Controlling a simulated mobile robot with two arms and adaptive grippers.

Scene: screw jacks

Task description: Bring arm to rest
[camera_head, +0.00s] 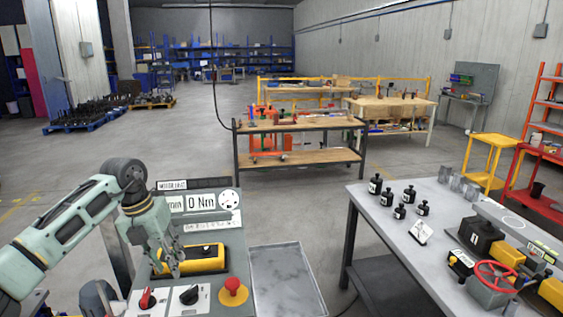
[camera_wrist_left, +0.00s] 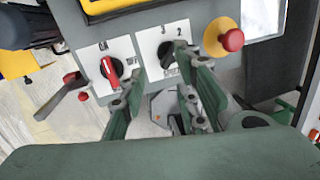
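My left arm comes in from the left of the head view. Its gripper (camera_head: 172,268) points down over the control station, close to a yellow device and a panel with rotary switches. In the left wrist view the two green fingers of this gripper (camera_wrist_left: 163,72) are spread apart with nothing between them. Beyond the fingertips are a black rotary switch (camera_wrist_left: 166,50) and a red-handled switch (camera_wrist_left: 109,68). I cannot tell whether a fingertip touches the panel. My right gripper is not seen.
A red mushroom button (camera_head: 233,286) sits on a yellow base beside the switches. A display reading "0 Nm" (camera_head: 202,202) stands behind. A grey table (camera_head: 378,218) with black weights and a red handwheel (camera_head: 496,276) is at the right. Open floor (camera_head: 190,130) lies behind.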

